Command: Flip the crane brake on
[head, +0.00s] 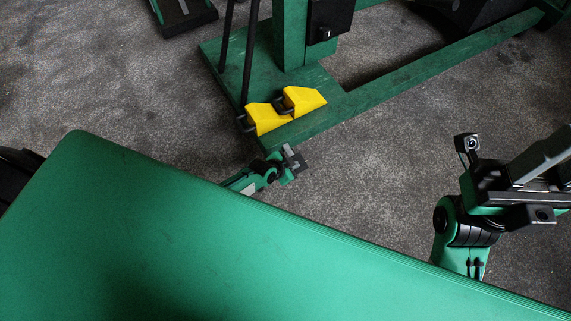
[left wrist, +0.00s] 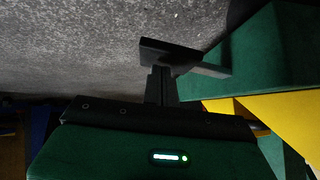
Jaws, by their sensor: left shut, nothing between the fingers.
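Two yellow wedge-shaped brake parts, a left one (head: 268,118) and a right one (head: 306,100), sit side by side on the green crane base (head: 325,118), each with a dark fitting at its left. I cannot tell whether the brake is on or off. My left gripper (head: 294,160) is shut and empty, a little in front of the base and apart from the yellow parts. In the left wrist view its dark fingers (left wrist: 172,56) show near a yellow part (left wrist: 285,108) and green base (left wrist: 240,65). My right arm is at the right edge; its jaws are unclear.
The crane's green post (head: 290,35) rises behind the yellow parts, with dark rods (head: 248,55) to its left. A long green leg (head: 440,58) runs to the upper right. Grey floor (head: 370,180) is clear between the arms.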

